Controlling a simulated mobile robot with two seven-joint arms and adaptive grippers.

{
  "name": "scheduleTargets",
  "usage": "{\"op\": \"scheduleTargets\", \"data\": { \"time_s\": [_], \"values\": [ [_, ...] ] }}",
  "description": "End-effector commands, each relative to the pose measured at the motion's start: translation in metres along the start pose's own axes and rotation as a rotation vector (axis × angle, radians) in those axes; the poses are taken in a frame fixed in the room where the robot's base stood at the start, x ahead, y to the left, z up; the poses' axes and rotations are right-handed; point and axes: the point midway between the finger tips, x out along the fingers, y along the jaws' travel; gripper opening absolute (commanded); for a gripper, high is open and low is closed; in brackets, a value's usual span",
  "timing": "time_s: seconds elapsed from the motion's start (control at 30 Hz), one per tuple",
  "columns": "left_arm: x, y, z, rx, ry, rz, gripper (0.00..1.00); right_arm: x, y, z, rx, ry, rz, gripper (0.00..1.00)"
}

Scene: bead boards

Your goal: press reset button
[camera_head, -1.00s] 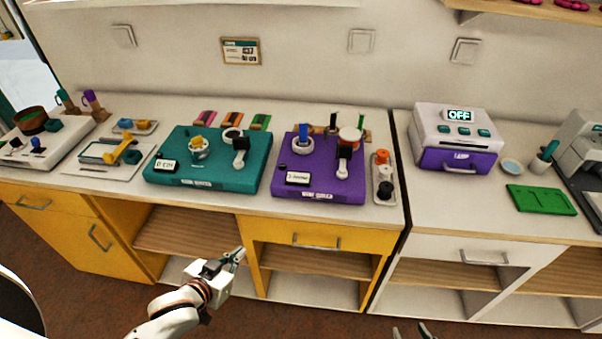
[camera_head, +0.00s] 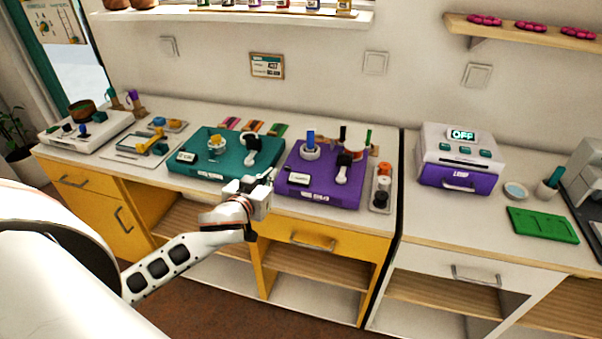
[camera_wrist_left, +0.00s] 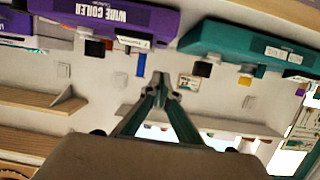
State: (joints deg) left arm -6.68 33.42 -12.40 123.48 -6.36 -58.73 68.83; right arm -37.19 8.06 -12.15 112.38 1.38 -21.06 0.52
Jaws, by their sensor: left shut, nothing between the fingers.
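No button marked reset can be made out. A white and purple machine (camera_head: 457,158) at the right has an OFF display (camera_head: 461,134) and several small teal buttons (camera_head: 465,149). A purple board (camera_head: 325,193) and a teal board (camera_head: 198,165) carry knobs, levers and small label plates. My left gripper (camera_head: 271,175) is shut and empty, in front of the gap between the two boards. In the left wrist view, its closed fingers (camera_wrist_left: 160,80) point toward the wall, with the inverted purple board marked WIRE COILER and teal board above them. My right gripper is out of view.
A narrow tray (camera_head: 381,198) with several spools stands right of the purple board. A green tray (camera_head: 542,225) and a cup (camera_head: 550,184) are at the right. Yellow drawers (camera_head: 305,236) lie below the counter edge. The air above the boards is mostly clear.

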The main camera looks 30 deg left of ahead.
Motion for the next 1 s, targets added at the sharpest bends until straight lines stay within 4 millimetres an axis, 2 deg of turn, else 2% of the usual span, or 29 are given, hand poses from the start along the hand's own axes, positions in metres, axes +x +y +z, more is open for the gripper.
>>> {"op": "scheduleTargets", "data": {
  "time_s": [0.03,0.2,0.67,0.77,1.0],
  "values": [
    [0.001,-0.003,-0.007,-0.006,0.012,-0.008,0.00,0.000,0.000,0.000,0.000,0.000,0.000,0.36],
    [0.002,-0.008,-0.018,-0.021,0.028,-0.023,0.00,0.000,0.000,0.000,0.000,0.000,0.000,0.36],
    [0.007,-0.008,-0.019,-0.023,0.029,-0.024,0.00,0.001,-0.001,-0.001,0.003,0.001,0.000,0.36],
    [0.017,-0.008,-0.019,-0.022,0.030,-0.024,0.00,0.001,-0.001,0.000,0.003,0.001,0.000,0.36],
    [0.058,-0.010,-0.021,-0.020,0.030,-0.026,0.00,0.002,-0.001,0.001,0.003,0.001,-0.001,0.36]
  ]
}}
